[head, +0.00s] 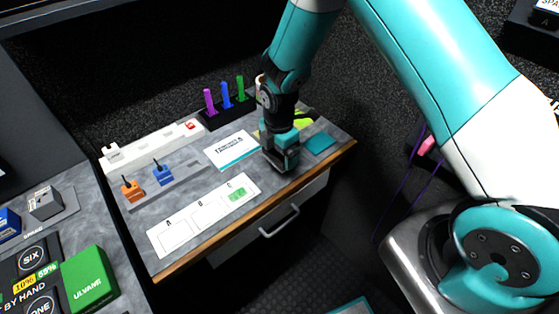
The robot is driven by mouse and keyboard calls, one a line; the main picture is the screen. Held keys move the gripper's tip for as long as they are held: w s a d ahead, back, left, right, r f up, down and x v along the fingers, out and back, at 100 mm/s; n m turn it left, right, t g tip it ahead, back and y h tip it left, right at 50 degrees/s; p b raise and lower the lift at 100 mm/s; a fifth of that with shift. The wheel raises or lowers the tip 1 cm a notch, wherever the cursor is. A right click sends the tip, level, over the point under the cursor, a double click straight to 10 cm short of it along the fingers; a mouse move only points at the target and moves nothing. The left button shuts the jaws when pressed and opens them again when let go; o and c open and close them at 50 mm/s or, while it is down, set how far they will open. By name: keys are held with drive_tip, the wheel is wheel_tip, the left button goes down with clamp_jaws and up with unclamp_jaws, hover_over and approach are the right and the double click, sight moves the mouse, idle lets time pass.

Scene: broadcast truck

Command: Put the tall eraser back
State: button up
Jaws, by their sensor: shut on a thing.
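My gripper (283,163) is low over the right part of the grey worktop, near its wooden front edge. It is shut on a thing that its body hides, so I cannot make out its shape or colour. I cannot pick out the tall eraser for certain. A black holder (229,112) at the back of the worktop has upright purple (210,101), blue (226,95) and green (240,88) pieces in it. A pale upright piece (259,81) shows beside the green one, partly behind my arm.
A white A-B-C strip (204,215) bears a green patch at C. A grey rail (190,181) has orange and blue pieces. A white card (232,149) and a teal square (320,143) flank my gripper. A green box (88,279) stands at lower left.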

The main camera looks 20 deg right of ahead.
sight(279, 164)
drive_tip(key=shift+f, duration=2.45)
drive_tip(key=shift+f, duration=0.15)
drive_tip(key=o, duration=0.6)
